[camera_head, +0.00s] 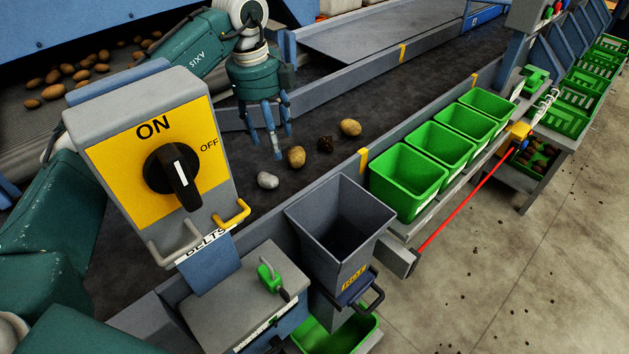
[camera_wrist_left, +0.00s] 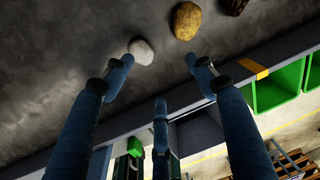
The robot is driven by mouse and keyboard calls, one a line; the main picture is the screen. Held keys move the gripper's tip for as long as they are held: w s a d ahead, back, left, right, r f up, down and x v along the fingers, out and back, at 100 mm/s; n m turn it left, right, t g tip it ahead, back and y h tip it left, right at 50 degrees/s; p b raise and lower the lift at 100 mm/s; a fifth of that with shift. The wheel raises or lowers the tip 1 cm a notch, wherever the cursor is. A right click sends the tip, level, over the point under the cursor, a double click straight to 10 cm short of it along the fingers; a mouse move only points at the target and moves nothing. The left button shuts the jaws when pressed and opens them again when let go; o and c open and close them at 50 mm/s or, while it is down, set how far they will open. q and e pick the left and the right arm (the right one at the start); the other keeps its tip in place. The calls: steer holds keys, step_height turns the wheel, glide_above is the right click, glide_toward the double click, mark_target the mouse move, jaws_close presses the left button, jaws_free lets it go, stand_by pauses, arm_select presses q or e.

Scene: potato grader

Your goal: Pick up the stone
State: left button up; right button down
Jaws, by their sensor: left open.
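The stone (camera_head: 268,180) is pale grey and smooth and lies on the dark belt, near a potato. In the left wrist view the stone (camera_wrist_left: 141,51) lies just beyond the tip of the left-hand finger. My left gripper (camera_head: 270,142) is open and empty, fingers pointing down, a little behind the stone in the head view. In the wrist view its fingers (camera_wrist_left: 158,72) are spread, with nothing between them. I cannot tell its exact height above the belt. My right gripper is not in view.
Two potatoes (camera_head: 296,157) (camera_head: 350,127) and a dark clod (camera_head: 325,144) lie on the belt right of the stone. A switch box (camera_head: 150,150) stands in front. A grey chute (camera_head: 340,225) and green bins (camera_head: 408,180) line the near side. Potatoes (camera_head: 52,91) lie upper left.

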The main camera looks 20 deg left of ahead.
mark_target(268, 175)
arm_select(q)
steer(key=shift+s+a+f+g+y, duration=0.15)
steer(key=shift+s+a+f+y, duration=0.15)
steer(key=shift+a+f, duration=0.2)
steer(key=shift+s+a+f+g+y, duration=0.2)
steer(key=shift+s+a+f, duration=0.2)
steer(key=shift+f, duration=0.15)
step_height(268, 175, down, 4)
steer(key=shift+s+a+r+p, duration=0.15)
steer(key=shift+p, duration=0.2)
steer(key=shift+f, duration=0.35)
step_height(268, 175, down, 4)
steer(key=shift+p, duration=0.7)
steer(key=shift+w+f, duration=0.25)
steer(key=shift+f, duration=0.4)
steer(key=c, duration=1.2)
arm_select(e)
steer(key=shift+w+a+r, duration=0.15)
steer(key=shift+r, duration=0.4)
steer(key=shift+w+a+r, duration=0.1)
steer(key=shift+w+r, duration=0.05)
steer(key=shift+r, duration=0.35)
arm_select(q)
steer(key=shift+r, duration=0.1)
